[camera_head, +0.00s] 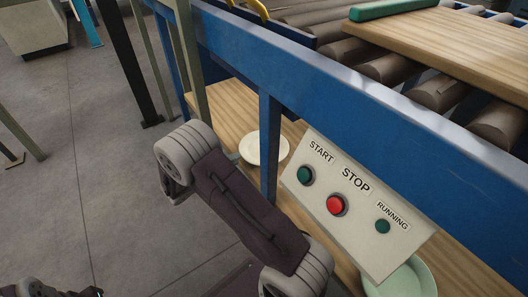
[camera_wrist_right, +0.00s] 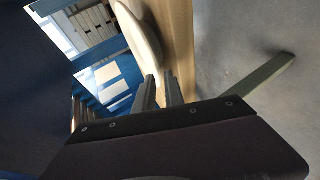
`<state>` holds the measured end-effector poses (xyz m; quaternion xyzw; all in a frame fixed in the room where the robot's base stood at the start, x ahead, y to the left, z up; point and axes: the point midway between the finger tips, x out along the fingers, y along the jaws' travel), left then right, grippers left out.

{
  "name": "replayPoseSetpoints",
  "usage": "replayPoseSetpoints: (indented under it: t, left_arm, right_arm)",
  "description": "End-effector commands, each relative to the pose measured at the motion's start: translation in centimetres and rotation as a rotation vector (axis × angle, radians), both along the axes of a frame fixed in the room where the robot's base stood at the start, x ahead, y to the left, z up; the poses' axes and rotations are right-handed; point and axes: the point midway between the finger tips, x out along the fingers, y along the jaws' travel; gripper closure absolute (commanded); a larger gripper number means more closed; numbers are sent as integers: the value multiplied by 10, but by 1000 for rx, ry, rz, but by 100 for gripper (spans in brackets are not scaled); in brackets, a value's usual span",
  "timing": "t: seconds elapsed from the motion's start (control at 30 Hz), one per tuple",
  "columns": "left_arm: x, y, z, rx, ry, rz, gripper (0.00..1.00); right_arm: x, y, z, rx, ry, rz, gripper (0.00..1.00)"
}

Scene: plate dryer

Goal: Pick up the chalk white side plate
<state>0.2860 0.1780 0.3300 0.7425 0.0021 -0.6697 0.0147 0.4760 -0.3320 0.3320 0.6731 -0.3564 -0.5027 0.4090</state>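The chalk white side plate (camera_head: 264,148) lies flat on a wooden shelf under the blue frame in the head view. In the right wrist view the pale plate (camera_wrist_right: 139,35) shows nearly edge-on, just past the fingertips. My right gripper (camera_wrist_right: 160,80) has its two fingers apart, with the near rim of the plate close to the gap between them; I cannot tell whether they touch it. In the head view my right arm's links hide most of this gripper at the plate's left side. My left gripper is not clearly in view.
A wooden shelf (camera_head: 232,117) runs under a blue conveyor frame (camera_head: 330,88). A blue post and a control panel (camera_head: 318,188) with start and stop buttons stand right of the plate. A pale green plate (camera_head: 402,281) lies at the lower right. Open grey floor is at left.

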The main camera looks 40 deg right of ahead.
Motion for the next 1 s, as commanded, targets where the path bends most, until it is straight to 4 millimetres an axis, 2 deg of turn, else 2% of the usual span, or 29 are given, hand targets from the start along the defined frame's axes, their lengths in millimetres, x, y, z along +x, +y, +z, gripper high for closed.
replayPoseSetpoints:
  t: [0.1, 0.3, 0.4, 0.6, 0.7, 1.0]
  left_arm:
    - [0, 0, -2, 0, 0, 0, 100]
    - [0, 0, -10, 0, 0, 0, 100]
    - [0, 0, -11, 0, 0, 0, 100]
    - [0, 0, -10, 0, 0, 0, 100]
    - [0, 0, -10, 0, 0, 0, 100]
    - [0, 0, -10, 0, 0, 0, 100]
  right_arm:
    - [1, -6, -2, 0, 0, -1, 86]
    - [5, -39, -17, 0, 0, -3, 86]
    - [8, -47, -20, 1, 1, -1, 86]
    - [9, -48, -19, 1, 1, 1, 86]
    - [9, -48, -19, 1, 1, 1, 100]
    - [9, -48, -19, 1, 1, 1, 100]
